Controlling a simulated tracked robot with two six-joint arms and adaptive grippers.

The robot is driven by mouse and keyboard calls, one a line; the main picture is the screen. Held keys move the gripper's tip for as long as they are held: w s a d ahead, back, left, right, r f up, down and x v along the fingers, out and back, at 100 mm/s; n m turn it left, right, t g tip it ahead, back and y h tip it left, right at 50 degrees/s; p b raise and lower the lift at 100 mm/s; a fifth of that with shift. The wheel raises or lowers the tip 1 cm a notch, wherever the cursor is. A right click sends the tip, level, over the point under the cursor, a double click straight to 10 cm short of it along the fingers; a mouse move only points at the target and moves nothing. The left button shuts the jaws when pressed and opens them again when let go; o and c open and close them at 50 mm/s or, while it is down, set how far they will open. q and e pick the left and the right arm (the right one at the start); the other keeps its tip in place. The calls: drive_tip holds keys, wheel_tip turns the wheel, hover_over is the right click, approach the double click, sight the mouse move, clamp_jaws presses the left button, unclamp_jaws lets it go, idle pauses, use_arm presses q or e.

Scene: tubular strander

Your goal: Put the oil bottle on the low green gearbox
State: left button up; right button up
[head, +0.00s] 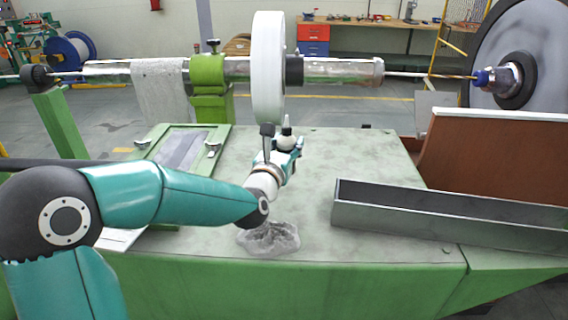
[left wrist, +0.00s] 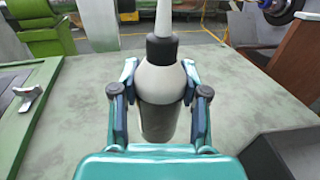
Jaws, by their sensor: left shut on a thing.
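The oil bottle (left wrist: 160,88) is grey with a black collar and a pale pointed nozzle. In the left wrist view it stands upright between the fingers of my left gripper (left wrist: 160,108), which is shut on it. In the head view only the bottle's nozzle and top (head: 286,128) show above my left gripper (head: 284,148); the rest is hidden. The low green gearbox (head: 350,150) has a broad, worn grey-green top and a green front. The bottle is over this top. I cannot tell whether its base touches. My right gripper is not in view.
A crumpled clear bag or rag (head: 268,238) lies near the front edge. A long grey metal trough (head: 440,215) lies on the right. A white wheel (head: 268,70) on a horizontal shaft stands behind the gripper. A framed hatch (head: 180,150) is at left. The middle top is clear.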

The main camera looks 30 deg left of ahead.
use_arm(q)
drive_tip(key=shift+f, duration=2.7)
drive_tip(key=o, duration=1.2)
drive_tip(key=shift+o, duration=0.2)
drive_tip(key=b+v, duration=0.3)
drive_tip(key=v, duration=0.8)
drive_tip(key=shift+s+d+b, duration=0.15)
drive_tip(key=shift+b, duration=0.2)
drive_tip(key=shift+s+d, duration=0.1)
drive_tip(key=shift+s, duration=0.2)
drive_tip(key=shift+r, duration=0.1)
